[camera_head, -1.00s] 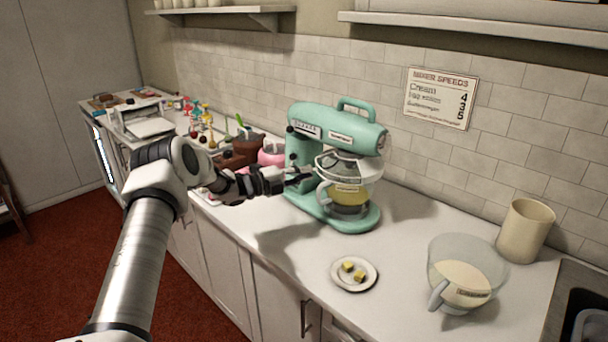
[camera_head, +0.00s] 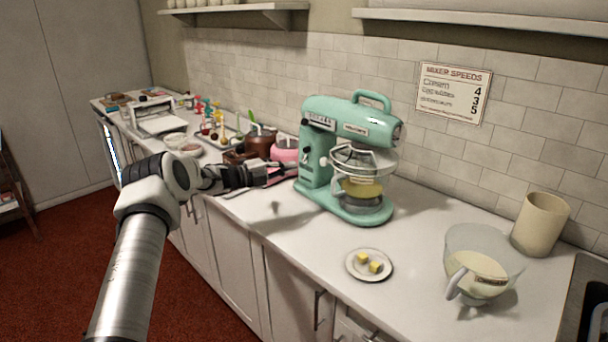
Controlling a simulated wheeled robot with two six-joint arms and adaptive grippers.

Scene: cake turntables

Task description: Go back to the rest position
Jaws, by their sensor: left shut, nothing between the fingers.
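My left gripper (camera_head: 283,175) is shut and empty. It is over the counter, to the left of the mint-green stand mixer (camera_head: 350,125), with a gap between its fingertips and the mixer. The mixer has a clear bowl (camera_head: 361,190) with yellow contents under its head. My right gripper is not in view.
The white counter (camera_head: 300,235) holds a small plate (camera_head: 352,275) with yellow cubes, a clear jug (camera_head: 484,262) of pale batter and a cream canister (camera_head: 540,224). Behind my gripper are a pink item (camera_head: 285,150), a brown pot (camera_head: 260,143) and a tray of colourful tools.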

